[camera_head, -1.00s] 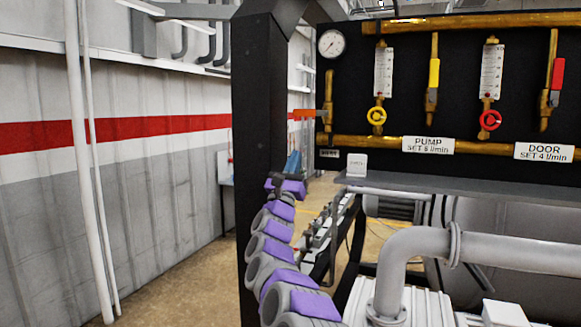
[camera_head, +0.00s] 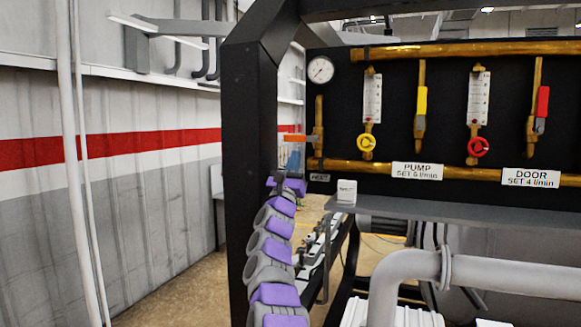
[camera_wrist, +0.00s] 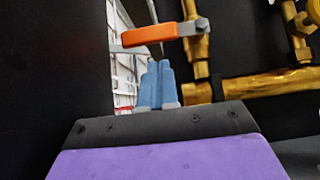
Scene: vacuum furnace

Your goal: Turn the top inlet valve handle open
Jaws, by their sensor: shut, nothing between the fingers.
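The orange inlet valve handle (camera_head: 294,138) sticks out left, crosswise to the brass vertical pipe (camera_head: 318,128) at the panel's left end. In the wrist view, the handle (camera_wrist: 150,37) lies roughly level, its right end on the valve body (camera_wrist: 194,40). My gripper's two blue fingers (camera_wrist: 157,82) are shut together with nothing between them. They point up, with their tips just below the handle in that picture; whether they touch it I cannot tell. In the head view, my gripper (camera_head: 293,160) shows small below the handle, partly hidden behind the purple wrist.
A dark frame post (camera_head: 247,170) stands close left of my arm. The black panel carries a gauge (camera_head: 320,69), a yellow lever (camera_head: 422,100), a red lever (camera_head: 543,101) and yellow (camera_head: 366,143) and red (camera_head: 478,147) knobs. A grey shelf (camera_head: 450,208) runs below.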

